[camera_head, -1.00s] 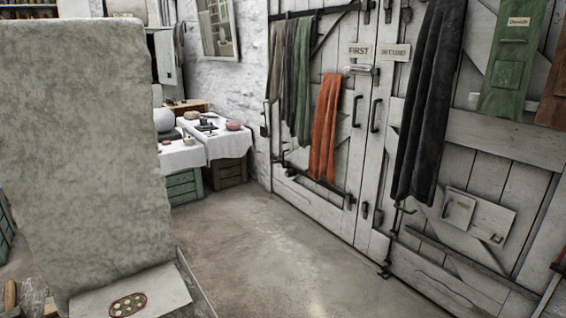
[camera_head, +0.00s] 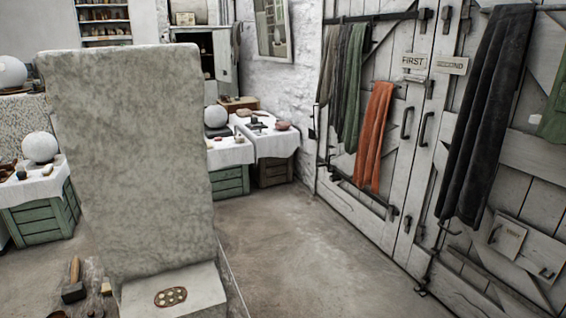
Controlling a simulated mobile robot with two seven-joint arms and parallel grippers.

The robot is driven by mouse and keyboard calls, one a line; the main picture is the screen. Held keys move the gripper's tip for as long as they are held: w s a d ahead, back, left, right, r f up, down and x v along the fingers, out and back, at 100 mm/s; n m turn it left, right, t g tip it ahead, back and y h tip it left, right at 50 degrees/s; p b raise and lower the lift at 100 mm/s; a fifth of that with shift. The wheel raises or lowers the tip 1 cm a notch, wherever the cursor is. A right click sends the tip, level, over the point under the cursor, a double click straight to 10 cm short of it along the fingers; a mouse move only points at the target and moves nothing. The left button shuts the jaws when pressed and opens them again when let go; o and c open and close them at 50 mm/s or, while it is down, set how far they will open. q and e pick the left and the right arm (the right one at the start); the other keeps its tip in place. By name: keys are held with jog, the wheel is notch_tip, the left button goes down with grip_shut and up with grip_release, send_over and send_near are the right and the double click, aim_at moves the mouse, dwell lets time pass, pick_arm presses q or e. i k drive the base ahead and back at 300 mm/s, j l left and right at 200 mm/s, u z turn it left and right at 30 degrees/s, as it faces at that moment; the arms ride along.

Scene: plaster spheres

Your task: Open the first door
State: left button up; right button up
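The first door (camera_head: 392,140) is a shut door of whitish planks on the right, with a sign (camera_head: 413,61) reading FIRST near its top right. A dark pull handle (camera_head: 407,122) sits on its right edge. A metal latch or bolt (camera_head: 416,79) shows just under the sign. The second door (camera_head: 520,150) adjoins it on the right, with its own sign (camera_head: 451,65) and a dark handle (camera_head: 424,129). An orange cloth (camera_head: 373,137) and green and grey cloths (camera_head: 345,85) hang across the first door. Neither gripper is in view.
A tall stone slab (camera_head: 130,165) stands close at the left on a pale base (camera_head: 205,290). Tables with white cloths (camera_head: 277,142) and plaster spheres stand behind it. A dark cloth (camera_head: 485,115) hangs on the second door. The concrete floor (camera_head: 310,250) before the doors is clear.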

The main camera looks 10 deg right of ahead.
aim_at(370, 120)
jog(key=l, duration=0.45)
jog(key=k+l+z, duration=0.1)
jog(key=l, duration=0.35)
jog(key=i+l+z, duration=0.1)
jog(key=l, duration=0.2)
jog(key=i+l, duration=0.1)
jog(key=l, duration=0.2)
jog(key=i+l+z, duration=0.3)
jog(key=i, duration=0.2)
jog(key=i+l+z, duration=0.3)
jog(key=i, duration=0.45)
jog(key=i+j+z, duration=0.2)
jog(key=i, duration=0.3)
jog(key=i+j+z, duration=0.2)
jog(key=i+j, duration=0.15)
jog(key=i+j+z, duration=0.1)
jog(key=i+j, duration=0.2)
jog(key=j, duration=0.15)
jog(key=i+j+z, duration=0.15)
jog(key=j, duration=0.3)
jog(key=i+j+z, duration=0.1)
jog(key=j, duration=0.45)
jog(key=i+j+z, duration=0.15)
jog(key=j, duration=0.35)
jog(key=i+j+z, duration=0.1)
jog(key=j, duration=0.5)
jog(key=i+j+z, duration=0.1)
jog(key=j, duration=0.45)
jog(key=i+j+z, duration=0.15)
jog(key=j, duration=0.45)
